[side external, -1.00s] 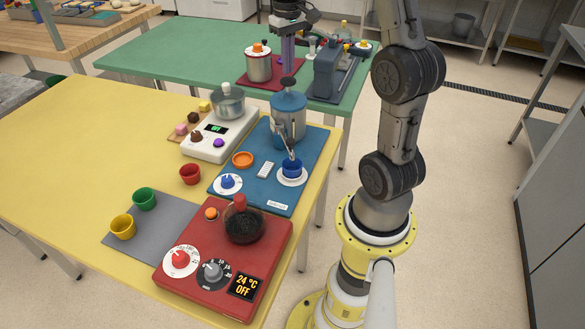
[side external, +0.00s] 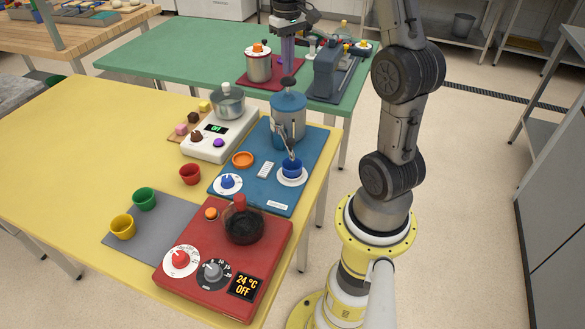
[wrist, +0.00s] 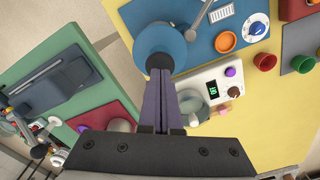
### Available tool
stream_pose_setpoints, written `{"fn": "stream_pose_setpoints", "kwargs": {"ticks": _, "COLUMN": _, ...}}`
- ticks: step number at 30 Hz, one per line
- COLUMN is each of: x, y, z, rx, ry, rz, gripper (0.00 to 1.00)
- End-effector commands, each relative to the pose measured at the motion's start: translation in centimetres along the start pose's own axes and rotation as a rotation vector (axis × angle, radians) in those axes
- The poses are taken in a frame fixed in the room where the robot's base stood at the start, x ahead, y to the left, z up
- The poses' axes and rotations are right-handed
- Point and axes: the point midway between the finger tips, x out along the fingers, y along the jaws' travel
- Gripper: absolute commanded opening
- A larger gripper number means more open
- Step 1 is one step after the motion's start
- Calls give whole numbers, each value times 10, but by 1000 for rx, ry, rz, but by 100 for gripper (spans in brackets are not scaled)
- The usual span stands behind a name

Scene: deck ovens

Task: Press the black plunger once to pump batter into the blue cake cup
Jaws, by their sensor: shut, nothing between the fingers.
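The black plunger (side external: 288,82) tops the blue-lidded batter dispenser (side external: 288,115) and stands up above its lid. My gripper (side external: 288,69) is shut and empty, pointing down directly over the plunger with its fingertips very close to it. I cannot tell whether they touch. In the wrist view my gripper's fingertips (wrist: 160,73) overlap the plunger knob (wrist: 159,61). The blue cake cup (side external: 291,169) sits upright on a white saucer (side external: 291,181) below the dispenser's spout. I cannot make out any batter in it.
The dispenser stands on a blue board (side external: 250,192) with a dial (side external: 228,183) and an orange dish (side external: 243,160). A white scale with a pot (side external: 228,104) is left of it. A red hotplate (side external: 200,290) is in front. The green table (side external: 170,55) lies behind.

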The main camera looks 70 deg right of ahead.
Motion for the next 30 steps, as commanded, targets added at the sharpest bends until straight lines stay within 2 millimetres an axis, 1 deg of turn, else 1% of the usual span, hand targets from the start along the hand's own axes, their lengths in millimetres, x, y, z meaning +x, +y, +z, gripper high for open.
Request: {"fn": "stream_pose_setpoints", "kwargs": {"ticks": 30, "x": 33, "y": 0, "z": 0, "rx": 0, "ry": -3, "rz": -1, "gripper": 0}}
